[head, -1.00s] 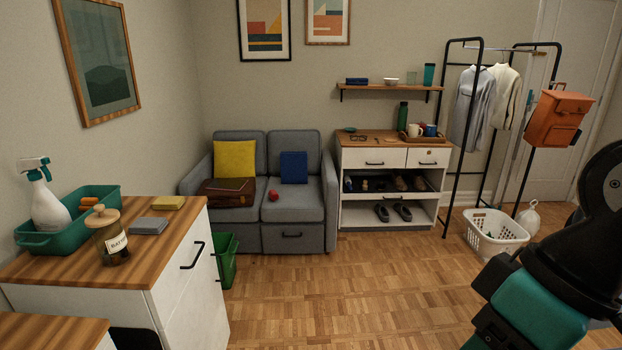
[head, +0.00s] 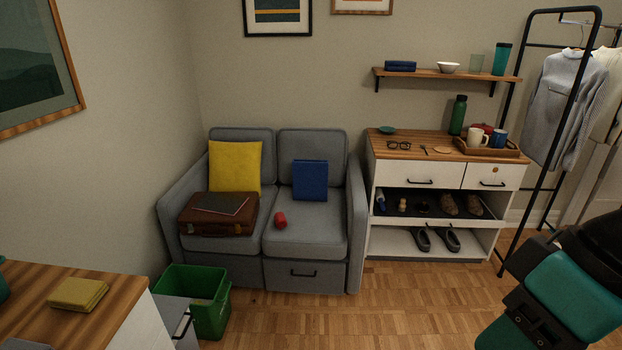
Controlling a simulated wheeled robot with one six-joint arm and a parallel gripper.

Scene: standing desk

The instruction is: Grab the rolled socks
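A small red rounded thing (head: 281,220) lies on the right seat of the grey sofa (head: 310,240). It may be the rolled socks, but it is too small to be sure. A small tan thing (head: 402,206) and a blue thing (head: 380,200) are on the upper shoe shelf of the white cabinet; I cannot tell exactly what they are. Part of my arm, teal and black, shows at the lower right. My gripper's fingers are not in view.
A green bin (head: 199,305) stands before the sofa's left end. A wooden-topped cabinet (head: 105,315) is at the lower left. A brown briefcase (head: 218,216) lies on the left seat. A black clothes rack (head: 549,130) stands at right. The floor before the shoe cabinet is clear.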

